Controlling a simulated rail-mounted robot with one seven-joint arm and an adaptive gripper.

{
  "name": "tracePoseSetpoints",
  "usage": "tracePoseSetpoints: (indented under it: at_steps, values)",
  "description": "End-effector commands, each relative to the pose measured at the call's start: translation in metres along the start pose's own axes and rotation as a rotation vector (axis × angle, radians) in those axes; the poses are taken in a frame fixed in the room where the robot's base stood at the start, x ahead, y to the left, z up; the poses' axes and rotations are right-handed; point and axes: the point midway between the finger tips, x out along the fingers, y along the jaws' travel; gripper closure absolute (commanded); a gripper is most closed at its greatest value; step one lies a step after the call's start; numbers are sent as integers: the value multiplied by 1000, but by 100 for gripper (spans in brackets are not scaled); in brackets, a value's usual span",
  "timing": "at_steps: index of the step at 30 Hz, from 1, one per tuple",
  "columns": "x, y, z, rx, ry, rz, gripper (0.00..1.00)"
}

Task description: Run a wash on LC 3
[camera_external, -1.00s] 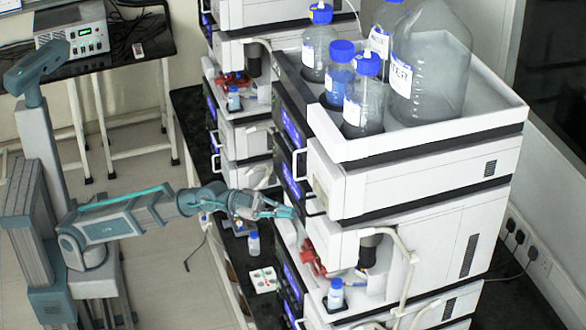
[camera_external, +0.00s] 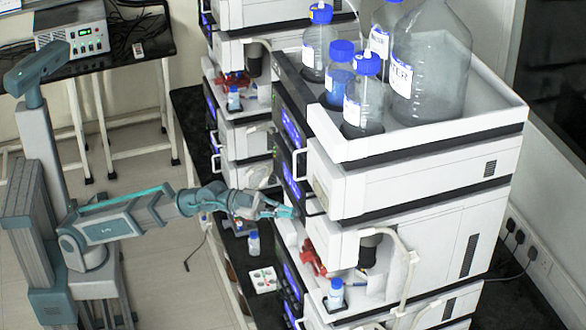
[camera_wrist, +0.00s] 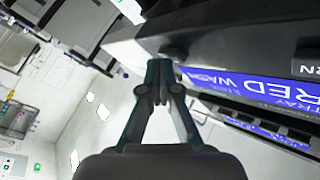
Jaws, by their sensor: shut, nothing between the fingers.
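The near instrument stack (camera_external: 420,240) is white with dark front panels, and a tray of bottles sits on top. My gripper (camera_external: 291,212) is at the front of this stack, about mid-height. In the wrist view my gripper (camera_wrist: 160,85) is shut and empty, its fingertips close to a dark panel. A dark round knob or button (camera_wrist: 173,53) is just beyond the tips; I cannot tell whether they touch it. A blue-purple display (camera_wrist: 255,85) to the right shows partly cut-off words, "TRAY" and "RED WA". I cannot read a stack number.
Clear bottles with blue caps (camera_external: 357,105) and a large jug (camera_external: 430,65) stand in the top tray (camera_external: 440,140). A small vial (camera_external: 253,244) and a white tray (camera_external: 264,280) are on the black bench below my gripper. Another stack (camera_external: 245,140) stands behind.

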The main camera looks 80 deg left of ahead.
Motion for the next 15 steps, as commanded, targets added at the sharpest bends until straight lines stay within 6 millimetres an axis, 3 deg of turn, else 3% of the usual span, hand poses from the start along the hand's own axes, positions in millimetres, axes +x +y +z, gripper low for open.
tracePoseSetpoints:
  at_steps: [15]
  values:
    - [-9, 6, -6, 0, 0, 0, 100]
